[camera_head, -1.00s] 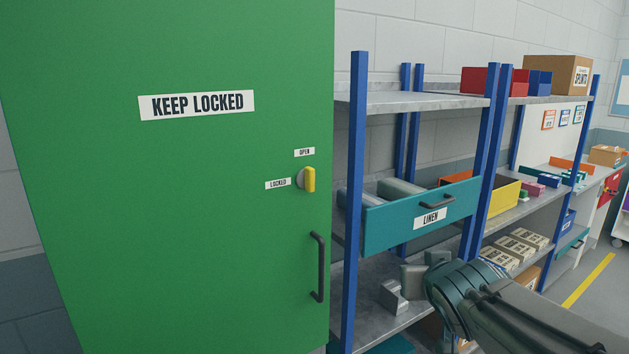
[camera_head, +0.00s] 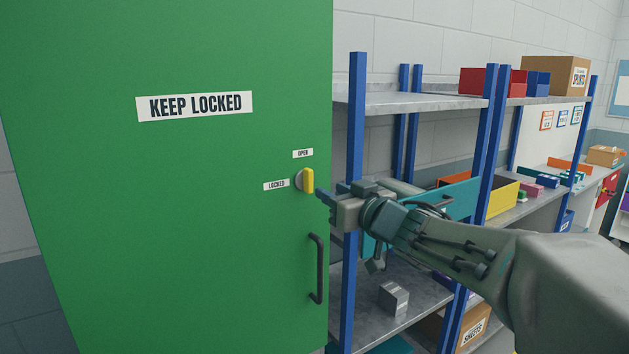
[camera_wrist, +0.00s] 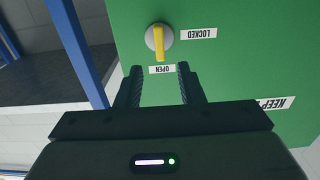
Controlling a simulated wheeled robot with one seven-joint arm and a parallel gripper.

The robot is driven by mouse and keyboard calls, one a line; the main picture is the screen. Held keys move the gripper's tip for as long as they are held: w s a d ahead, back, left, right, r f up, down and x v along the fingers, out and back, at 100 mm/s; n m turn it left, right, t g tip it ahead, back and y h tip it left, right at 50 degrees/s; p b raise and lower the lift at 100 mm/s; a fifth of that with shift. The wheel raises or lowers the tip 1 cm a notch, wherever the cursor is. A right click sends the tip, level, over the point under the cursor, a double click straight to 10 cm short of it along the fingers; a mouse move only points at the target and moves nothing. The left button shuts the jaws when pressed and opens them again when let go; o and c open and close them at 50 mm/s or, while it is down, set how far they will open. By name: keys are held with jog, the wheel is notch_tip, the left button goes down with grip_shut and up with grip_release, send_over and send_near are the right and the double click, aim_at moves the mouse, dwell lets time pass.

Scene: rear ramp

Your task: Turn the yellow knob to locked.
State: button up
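The yellow knob (camera_head: 308,181) sits on a round grey base on the green cabinet door (camera_head: 200,230). Its handle stands upright, pointing at the OPEN label (camera_head: 303,153) above it. The LOCKED label (camera_head: 276,185) is to its left. In the wrist view the knob (camera_wrist: 158,42) appears upside down, ahead of the fingertips, its handle toward the OPEN label (camera_wrist: 162,69). My gripper (camera_head: 326,198) is just right of the knob, apart from it. In the wrist view its two fingers (camera_wrist: 160,70) are spread with nothing between them.
A black door handle (camera_head: 317,268) is below the knob. Right of the door stands a shelf with blue posts (camera_head: 355,130) and a teal drawer (camera_head: 455,199), close behind my arm. A grey block (camera_head: 393,298) lies on the lower shelf. The space before the door's left part is clear.

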aim_at(311, 180)
jog(key=p+x, duration=0.1)
jog(key=x, duration=0.7)
jog(key=shift+w+a, duration=0.2)
grip_shut()
